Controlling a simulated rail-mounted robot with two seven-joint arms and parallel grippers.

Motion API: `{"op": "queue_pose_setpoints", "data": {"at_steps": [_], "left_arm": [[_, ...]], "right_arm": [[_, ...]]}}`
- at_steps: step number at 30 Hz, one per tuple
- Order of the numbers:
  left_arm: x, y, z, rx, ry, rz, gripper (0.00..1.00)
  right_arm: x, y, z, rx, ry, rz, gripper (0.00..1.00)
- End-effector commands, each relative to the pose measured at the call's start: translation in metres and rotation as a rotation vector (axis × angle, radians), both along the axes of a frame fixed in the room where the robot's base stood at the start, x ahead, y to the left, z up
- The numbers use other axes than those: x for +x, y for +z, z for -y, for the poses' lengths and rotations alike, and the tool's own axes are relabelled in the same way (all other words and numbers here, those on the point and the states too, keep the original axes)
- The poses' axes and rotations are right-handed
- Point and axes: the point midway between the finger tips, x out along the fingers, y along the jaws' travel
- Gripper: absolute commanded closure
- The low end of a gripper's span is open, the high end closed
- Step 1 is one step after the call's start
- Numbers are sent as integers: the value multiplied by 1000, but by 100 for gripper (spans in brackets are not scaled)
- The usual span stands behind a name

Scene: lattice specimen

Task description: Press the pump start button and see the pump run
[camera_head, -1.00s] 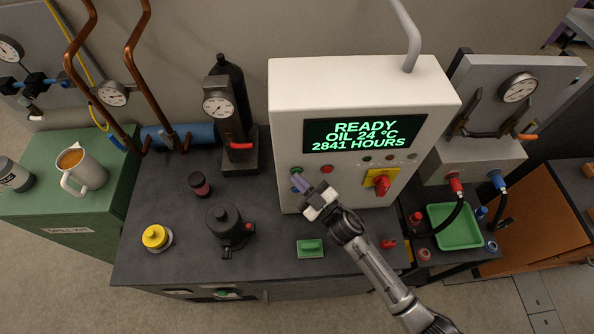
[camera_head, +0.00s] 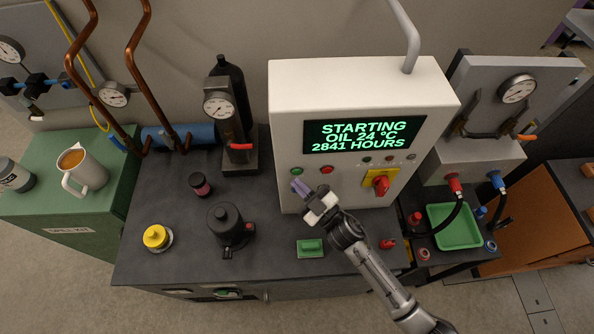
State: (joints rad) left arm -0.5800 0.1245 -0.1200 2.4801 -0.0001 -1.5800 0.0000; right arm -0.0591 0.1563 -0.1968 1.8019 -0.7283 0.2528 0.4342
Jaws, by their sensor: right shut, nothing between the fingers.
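The white pump control box (camera_head: 355,95) stands at the back of the dark bench. Its display (camera_head: 362,134) reads "STARTING, OIL 24 °C, 2841 HOURS" in green letters. A green button (camera_head: 296,171) sits on the lower left of its front, with a red button (camera_head: 326,170) to its right. My right gripper (camera_head: 298,188) is shut and empty, just below the green button; I cannot tell whether its tips touch the panel. My left gripper is not in view.
A red rotary switch on a yellow plate (camera_head: 371,177) is on the same panel. A black pot-like fitting (camera_head: 226,224), a yellow-capped part (camera_head: 155,237) and a green block (camera_head: 310,248) stand on the bench. A green tray (camera_head: 456,230) lies to the right.

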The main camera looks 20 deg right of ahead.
Motion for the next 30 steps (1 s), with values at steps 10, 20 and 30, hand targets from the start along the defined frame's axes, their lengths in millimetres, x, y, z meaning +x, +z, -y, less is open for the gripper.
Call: {"op": "queue_pose_setpoints", "data": {"at_steps": [10, 20, 30], "left_arm": [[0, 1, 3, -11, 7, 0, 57], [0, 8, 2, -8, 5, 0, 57], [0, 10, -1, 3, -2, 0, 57]], "right_arm": [[-2, 0, -1, 1, 0, 0, 100], [-29, 1, -10, 3, 1, -2, 100], [-48, 0, -16, 1, 0, 0, 100]]}}
